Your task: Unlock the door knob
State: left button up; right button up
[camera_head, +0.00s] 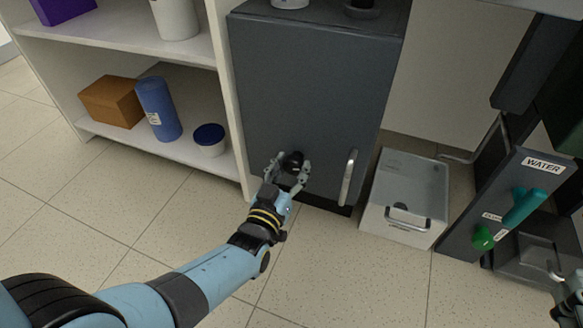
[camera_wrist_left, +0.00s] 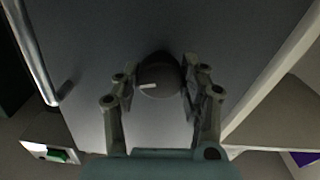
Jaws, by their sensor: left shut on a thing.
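The black round door knob (camera_head: 292,162) sits on the lower part of the dark grey cabinet door (camera_head: 305,95). My left gripper (camera_head: 289,174) is at the knob, with one finger on each side of it, shut on it. In the left wrist view the knob (camera_wrist_left: 158,76) shows a pale mark on its face, between the fingers of the left gripper (camera_wrist_left: 161,88). A vertical silver handle (camera_head: 348,178) is to the right of the knob on the same door. Part of my right gripper (camera_head: 568,294) shows at the right edge; its fingers are unclear.
A white bin (camera_head: 401,222) stands right of the cabinet, then a WATER panel (camera_head: 478,210) with teal and green handles.

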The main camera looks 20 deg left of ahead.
pick_arm(q)
jog(key=n, duration=1.3)
jog(key=shift+n, duration=0.4)
pick_arm(e)
jog(key=shift+s+f, duration=0.45)
jog(key=shift+w, duration=0.1)
pick_arm(q)
jog(key=o, duration=1.2)
pick_arm(e)
jog(key=shift+w+r, duration=0.1)
pick_arm(q)
jog(key=shift+s, duration=0.25)
jog(key=s, duration=0.7)
